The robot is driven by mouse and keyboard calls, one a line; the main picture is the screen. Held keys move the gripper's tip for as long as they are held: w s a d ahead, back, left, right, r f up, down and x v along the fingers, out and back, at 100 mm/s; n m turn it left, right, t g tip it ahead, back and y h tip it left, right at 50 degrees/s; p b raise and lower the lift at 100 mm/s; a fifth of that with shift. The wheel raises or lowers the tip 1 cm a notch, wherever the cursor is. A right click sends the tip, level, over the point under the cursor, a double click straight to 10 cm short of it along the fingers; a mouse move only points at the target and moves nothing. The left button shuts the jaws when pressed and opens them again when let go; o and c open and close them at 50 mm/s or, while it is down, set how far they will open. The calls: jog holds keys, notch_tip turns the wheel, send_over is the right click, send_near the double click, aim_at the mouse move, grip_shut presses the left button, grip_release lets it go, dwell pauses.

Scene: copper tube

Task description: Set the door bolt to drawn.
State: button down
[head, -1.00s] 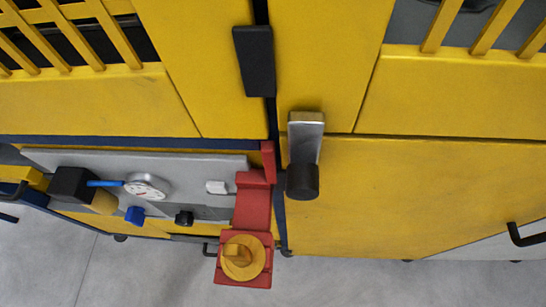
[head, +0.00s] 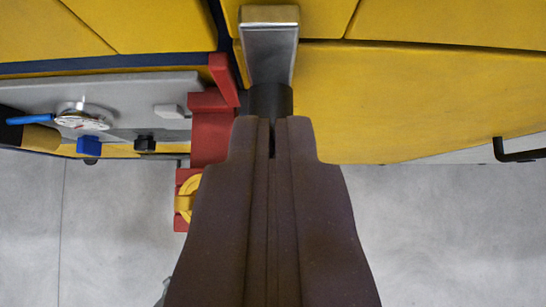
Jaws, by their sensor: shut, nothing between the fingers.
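A flat silver metal bar (head: 270,52) with a dark cylindrical knob (head: 270,98) at its lower end sits on the front of the yellow doors. It looks like a handle or the door bolt; I cannot tell which. No other part is clearly a bolt. My gripper (head: 272,124) fills the lower middle of the view, its two brown fingers shut together and empty. Its tips overlap the lower edge of the knob in the picture and hide it there. I cannot tell whether they touch.
Left of the bar is a red bracket (head: 212,135) with a yellow rotary knob (head: 187,198), partly behind my gripper. A grey panel (head: 130,92) with a gauge (head: 82,118) and a blue knob (head: 88,146) is further left. A black handle (head: 518,155) is at right. Grey floor is clear below.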

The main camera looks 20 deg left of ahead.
aim_at(273, 102)
jog(key=shift+w+a+f+b, duration=0.15)
jog(key=shift+w+f+b, duration=0.4)
jog(key=shift+f, duration=0.7)
jog(key=shift+w+a+f+b, duration=0.2)
jog(key=shift+w+f+b, duration=0.3)
jog(key=shift+f, duration=0.7)
jog(key=shift+w+a+f+b, duration=0.15)
jog(key=shift+w+f+b, duration=0.35)
jog(key=shift+f, duration=0.75)
notch_tip(273, 102, down, 5)
jog(key=b, duration=0.2)
jog(key=shift+s+b, duration=0.1)
jog(key=shift+b, duration=0.3)
jog(key=w+r+p+v, duration=0.2)
jog(key=p+v, duration=0.4)
jog(key=v, duration=0.7)
jog(key=shift+a, duration=0.35)
jog(key=shift+w, duration=0.15)
